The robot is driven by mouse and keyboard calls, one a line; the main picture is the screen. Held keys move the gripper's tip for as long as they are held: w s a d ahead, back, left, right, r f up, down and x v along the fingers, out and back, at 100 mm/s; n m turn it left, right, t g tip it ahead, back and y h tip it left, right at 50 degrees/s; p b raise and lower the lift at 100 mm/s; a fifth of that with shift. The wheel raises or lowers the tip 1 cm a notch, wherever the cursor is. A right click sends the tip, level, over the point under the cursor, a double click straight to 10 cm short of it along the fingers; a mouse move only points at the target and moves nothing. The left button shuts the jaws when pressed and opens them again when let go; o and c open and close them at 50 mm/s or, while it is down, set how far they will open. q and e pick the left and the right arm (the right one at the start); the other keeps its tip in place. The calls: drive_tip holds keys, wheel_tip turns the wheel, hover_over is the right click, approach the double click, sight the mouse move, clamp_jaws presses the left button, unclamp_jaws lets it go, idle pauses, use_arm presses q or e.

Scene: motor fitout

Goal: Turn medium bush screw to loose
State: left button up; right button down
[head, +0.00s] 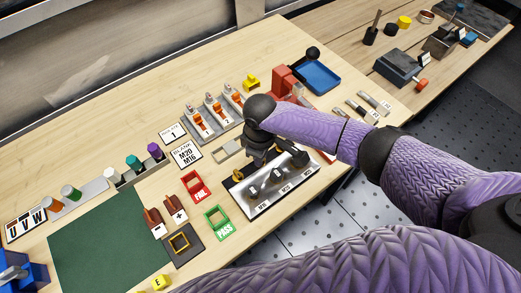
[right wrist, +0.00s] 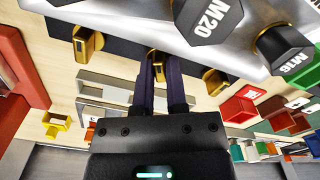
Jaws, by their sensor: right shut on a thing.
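The silver bush plate (head: 247,205) lies near the table's front edge and carries black hex bushes, with M20 (right wrist: 208,18) and M16 (right wrist: 285,48) readable in the right wrist view. A dark strip along its back edge holds three brass screws with flat tabs: one at left (right wrist: 86,42), a middle one (right wrist: 158,58), and one at right (right wrist: 214,80). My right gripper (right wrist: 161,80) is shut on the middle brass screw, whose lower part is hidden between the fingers. In the head view my right gripper (head: 256,155) is over the plate's back edge, partly hidden by its wrist. My left gripper is not in view.
A red FAIL tray (head: 195,187) and a green PASS tray (head: 218,222) stand left of the plate. A grey bracket (head: 228,150) lies just behind the gripper. A blue tray (head: 317,76) is at the back right. The green mat (head: 105,240) is clear.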

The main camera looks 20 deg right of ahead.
drive_tip(key=n+p, duration=0.1)
drive_tip(key=n, duration=0.3)
drive_tip(key=shift+n, duration=0.3)
drive_tip(key=n+p, duration=0.1)
drive_tip(key=n, duration=0.2)
drive_tip(key=shift+n, duration=2.3)
drive_tip(key=c, duration=0.7)
unclamp_jaws()
drive_tip(key=shift+o, duration=0.2)
drive_tip(key=shift+r, duration=0.1)
